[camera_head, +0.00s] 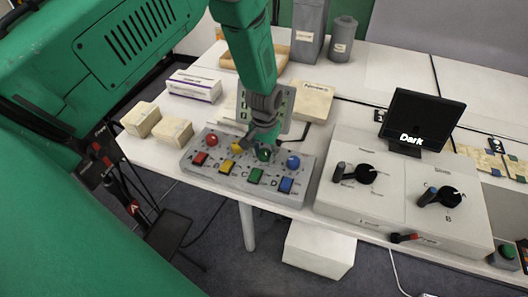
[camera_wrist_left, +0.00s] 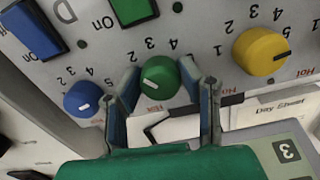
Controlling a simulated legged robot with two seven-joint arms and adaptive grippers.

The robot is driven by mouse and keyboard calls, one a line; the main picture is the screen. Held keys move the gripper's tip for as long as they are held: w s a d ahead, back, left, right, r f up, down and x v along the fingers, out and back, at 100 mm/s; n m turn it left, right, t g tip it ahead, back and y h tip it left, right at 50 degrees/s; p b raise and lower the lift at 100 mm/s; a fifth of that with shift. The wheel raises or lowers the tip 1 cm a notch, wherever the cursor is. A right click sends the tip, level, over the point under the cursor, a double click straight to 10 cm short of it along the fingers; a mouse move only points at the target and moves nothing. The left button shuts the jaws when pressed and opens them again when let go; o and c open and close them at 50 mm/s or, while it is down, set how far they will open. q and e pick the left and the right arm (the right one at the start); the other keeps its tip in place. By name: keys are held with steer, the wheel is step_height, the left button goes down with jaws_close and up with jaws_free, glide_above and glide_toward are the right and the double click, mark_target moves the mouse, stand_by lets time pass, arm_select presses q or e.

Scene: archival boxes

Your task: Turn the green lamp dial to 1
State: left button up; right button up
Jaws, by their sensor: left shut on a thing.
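The green lamp dial (camera_head: 264,154) is a round knob on the grey control panel (camera_head: 226,186), in the row of dials behind the coloured switches. In the left wrist view, the green dial (camera_wrist_left: 160,79) shows a white pointer mark slanting toward the lower left of the picture. My left gripper (camera_head: 258,142) comes down over the panel from above. In the left wrist view, its two fingers (camera_wrist_left: 163,105) stand on either side of the green dial, shut on it. The fingers hide part of the printed scale. My right gripper is not in view.
A blue dial (camera_head: 293,162) and a yellow dial (camera_wrist_left: 262,52) flank the green one. A green switch (camera_head: 255,176) sits in front. A screen (camera_head: 423,121) reading "Dark" stands at right, behind a box with two black dials (camera_head: 366,174). Small cartons (camera_head: 172,131) lie left.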

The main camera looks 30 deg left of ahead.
arm_select(q)
steer(key=n, duration=0.4)
steer(key=shift+w+r, duration=0.2)
steer(key=shift+w, duration=0.2)
steer(key=shift+c, duration=0.2)
steer(key=shift+n+p, duration=0.3)
steer(key=shift+n, duration=1.6)
steer(key=shift+a+n, duration=0.1)
steer(key=shift+n, duration=0.2)
steer(key=o, duration=1)
steer(key=shift+o, duration=0.7)
steer(key=shift+s+f, duration=0.1)
